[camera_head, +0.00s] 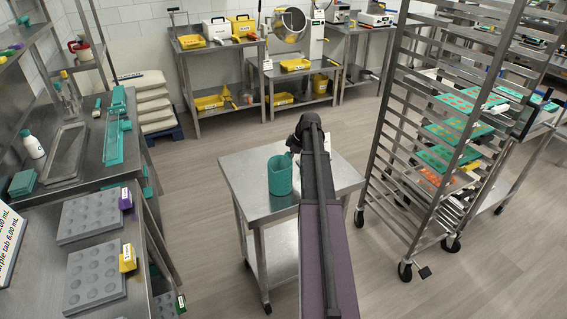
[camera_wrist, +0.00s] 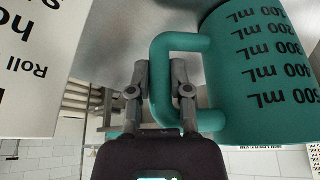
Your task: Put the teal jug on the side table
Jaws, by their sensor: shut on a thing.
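The teal jug (camera_head: 280,175) is upright over the side table (camera_head: 242,172), near its left half. I cannot tell whether its base touches the metal top. In the wrist view the jug (camera_wrist: 262,75) fills the right side, with black volume marks, and its handle (camera_wrist: 158,50) reaches toward my gripper. My gripper (camera_wrist: 160,75) is shut on the handle, one finger on each side. In the head view my arm hides most of the gripper and the jug's handle.
A white printed card (camera_wrist: 40,70) stands at the left in the wrist view. A tall tray rack (camera_head: 415,150) stands right of the side table. A bench with grey moulds (camera_head: 95,280) is at the left. The side table's front left top is bare.

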